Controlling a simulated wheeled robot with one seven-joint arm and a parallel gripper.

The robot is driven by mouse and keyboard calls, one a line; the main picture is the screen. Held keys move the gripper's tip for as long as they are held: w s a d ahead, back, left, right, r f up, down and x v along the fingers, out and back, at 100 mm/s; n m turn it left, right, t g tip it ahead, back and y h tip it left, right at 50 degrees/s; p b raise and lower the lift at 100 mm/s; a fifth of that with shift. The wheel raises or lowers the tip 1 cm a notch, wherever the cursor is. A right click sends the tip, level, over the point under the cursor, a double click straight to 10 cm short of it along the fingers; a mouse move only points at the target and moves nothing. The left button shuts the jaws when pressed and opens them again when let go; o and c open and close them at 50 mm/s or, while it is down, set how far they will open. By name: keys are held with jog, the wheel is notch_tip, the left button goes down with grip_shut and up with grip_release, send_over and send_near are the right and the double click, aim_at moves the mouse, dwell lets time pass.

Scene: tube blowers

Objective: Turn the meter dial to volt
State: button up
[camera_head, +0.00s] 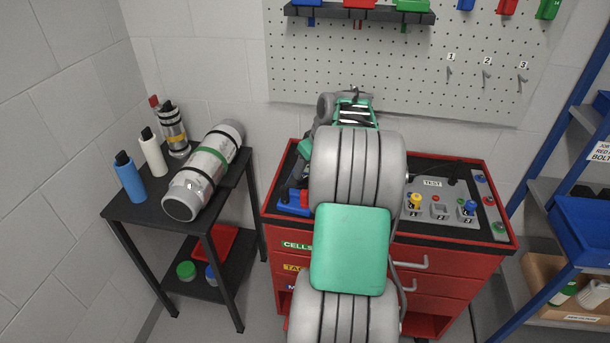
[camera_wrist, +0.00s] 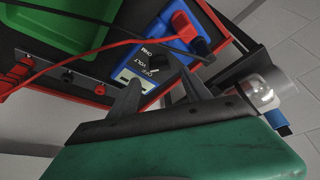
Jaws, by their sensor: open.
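The blue meter (camera_wrist: 128,64) lies near the top middle of the wrist view, tilted in the picture. Its black dial (camera_wrist: 163,63) sits beside the printed words OHM, VOLT and OFF. The dial's exact pointer direction is too small to tell. My gripper (camera_wrist: 160,78) is open and empty, its two dark fingers pointing at the meter, one on either side of the dial's lower side, apart from it as far as I can see. In the head view part of the blue meter (camera_head: 293,209) shows at the left of the red cabinet; my arm hides the gripper's fingertips.
The red cabinet (camera_head: 448,248) carries a test panel (camera_head: 432,184) at right. A black side table (camera_head: 140,212) holds a metal cylinder (camera_head: 205,172) and bottles. Blue shelving stands far right.

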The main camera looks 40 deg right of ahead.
aim_at(303, 178)
jog(key=shift+b+v, duration=0.95)
jog(key=shift+b, duration=0.3)
jog(key=x, duration=0.7)
jog(key=shift+p, duration=0.35)
grip_shut()
